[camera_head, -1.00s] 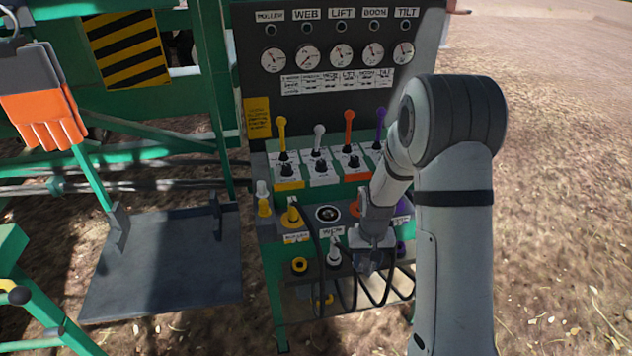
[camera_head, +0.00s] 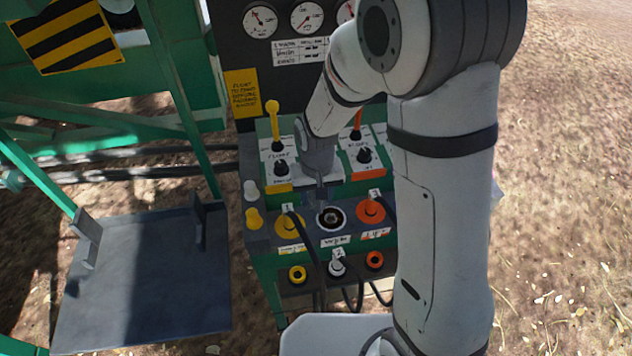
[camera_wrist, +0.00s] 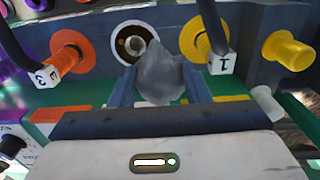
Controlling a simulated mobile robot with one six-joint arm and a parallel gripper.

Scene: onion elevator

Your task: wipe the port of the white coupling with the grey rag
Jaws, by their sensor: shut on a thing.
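The white coupling's port is a round white ring with a dark centre, between the yellow and orange couplings. It shows in the head view (camera_head: 331,219) and at the upper middle of the wrist view (camera_wrist: 133,43). My gripper (camera_wrist: 160,88) is shut on the crumpled grey rag (camera_wrist: 162,76), which sticks out past the fingers. In the wrist view the rag overlaps the lower right of the port; I cannot tell if it touches. In the head view my gripper (camera_head: 322,190) is just behind and above the port, and the rag is not clearly seen.
The yellow coupling (camera_head: 289,224) and orange coupling (camera_head: 371,210) flank the port, with black hoses attached. A white plug (camera_head: 337,267) sits below it. Levers, such as the yellow one (camera_head: 273,120), stand behind my gripper. A dark tray (camera_head: 140,285) is at the left.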

